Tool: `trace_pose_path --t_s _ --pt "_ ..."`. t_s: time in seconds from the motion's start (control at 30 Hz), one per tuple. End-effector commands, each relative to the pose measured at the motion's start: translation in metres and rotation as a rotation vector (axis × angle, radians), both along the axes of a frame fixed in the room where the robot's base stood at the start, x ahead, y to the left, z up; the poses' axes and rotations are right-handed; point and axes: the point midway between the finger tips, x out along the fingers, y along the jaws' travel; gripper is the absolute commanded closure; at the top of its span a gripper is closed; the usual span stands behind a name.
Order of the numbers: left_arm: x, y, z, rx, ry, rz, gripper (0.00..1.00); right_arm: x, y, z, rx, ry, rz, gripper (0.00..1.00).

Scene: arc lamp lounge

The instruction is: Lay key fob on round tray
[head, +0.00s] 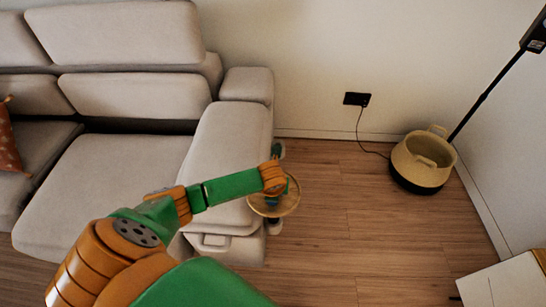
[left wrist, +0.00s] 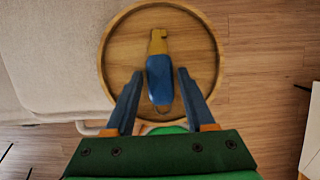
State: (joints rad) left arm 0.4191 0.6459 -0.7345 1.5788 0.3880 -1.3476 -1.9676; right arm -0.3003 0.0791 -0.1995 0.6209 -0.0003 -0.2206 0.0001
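The key fob (left wrist: 159,82), a blue body with a yellow end, shows in the left wrist view over the round wooden tray (left wrist: 125,48). It appears to lie on the tray, its yellow end pointing away from my gripper. My left gripper (left wrist: 160,72) is open, with one finger on each side of the blue body and a gap on both sides. In the head view the round tray (head: 289,208) is beside the sofa arm, partly covered by my left wrist. The fob cannot be made out clearly there. My right gripper is not in view.
A grey sofa (head: 110,170) fills the left, its arm (head: 232,150) close beside the tray. A woven basket (head: 422,165) and a black lamp pole (head: 482,100) stand at the right. A white piece of furniture (head: 505,285) is at lower right. Wooden floor (head: 350,225) between is clear.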

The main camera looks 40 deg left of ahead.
Motion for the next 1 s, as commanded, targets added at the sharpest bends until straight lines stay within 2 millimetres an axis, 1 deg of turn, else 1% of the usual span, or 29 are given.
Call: trace_pose_path --t_s 0.3,0.37,0.47,0.7,0.8,0.9,1.0 --pt "0.0 0.0 0.001 0.0 0.0 0.0 0.29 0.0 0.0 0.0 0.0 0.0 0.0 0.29" --pt "-0.001 0.0 0.004 0.0 0.0 0.0 0.29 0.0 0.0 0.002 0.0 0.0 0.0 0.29" --pt "-0.004 -0.003 0.018 0.0 -0.001 -0.001 0.29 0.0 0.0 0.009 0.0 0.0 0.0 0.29" --pt "-0.025 -0.016 0.08 0.0 -0.004 -0.002 0.29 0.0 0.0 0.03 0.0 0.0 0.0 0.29" --pt "-0.032 -0.021 0.098 -0.001 -0.003 0.0 0.29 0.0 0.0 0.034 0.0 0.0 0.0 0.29" --pt "-0.037 -0.023 0.109 -0.002 -0.001 0.0 0.29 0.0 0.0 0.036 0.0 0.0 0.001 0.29" --pt "-0.039 -0.024 0.112 -0.001 -0.002 0.001 0.29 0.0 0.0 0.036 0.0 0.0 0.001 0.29"
